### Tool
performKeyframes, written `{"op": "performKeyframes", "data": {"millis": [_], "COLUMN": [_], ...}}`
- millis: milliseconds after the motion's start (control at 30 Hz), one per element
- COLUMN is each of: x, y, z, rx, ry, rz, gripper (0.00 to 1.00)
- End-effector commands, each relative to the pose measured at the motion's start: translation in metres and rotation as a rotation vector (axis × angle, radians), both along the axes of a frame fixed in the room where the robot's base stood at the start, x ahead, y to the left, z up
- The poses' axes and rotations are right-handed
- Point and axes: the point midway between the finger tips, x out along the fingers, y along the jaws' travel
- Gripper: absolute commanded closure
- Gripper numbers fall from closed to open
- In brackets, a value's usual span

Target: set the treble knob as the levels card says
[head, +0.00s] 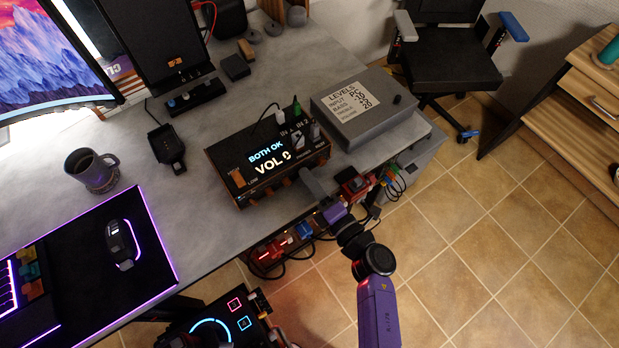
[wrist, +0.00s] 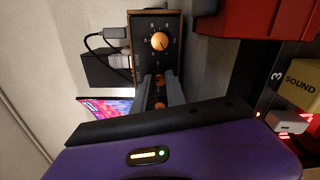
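In the wrist view, the box's knob panel (wrist: 145,63) shows an orange knob (wrist: 159,41) with a pale pointer and dial marks. My gripper (wrist: 160,82) points at the panel below this knob. Its grey fingers stand apart, with more orange (wrist: 159,105) showing between them. No grip shows. My gripper (head: 318,185) partly hides the panel in the head view.
A grey case (head: 385,125) sits right of the box. Red and blue plugs and cables (head: 270,248) hang under the desk edge. In the wrist view a red block (wrist: 255,15) and a yellow "SOUND" block (wrist: 300,80) are at right.

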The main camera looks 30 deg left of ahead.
Motion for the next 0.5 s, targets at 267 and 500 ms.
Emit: {"op": "performKeyframes", "data": {"millis": [267,500], "x": [0.0001,0.0004], "y": [-0.0004,-0.0007], "z": [-0.0002,0.0009], "rx": [0.001,0.028], "ry": [0.005,0.073], "rz": [-0.001,-0.001], "gripper": [1.00,1.00]}}
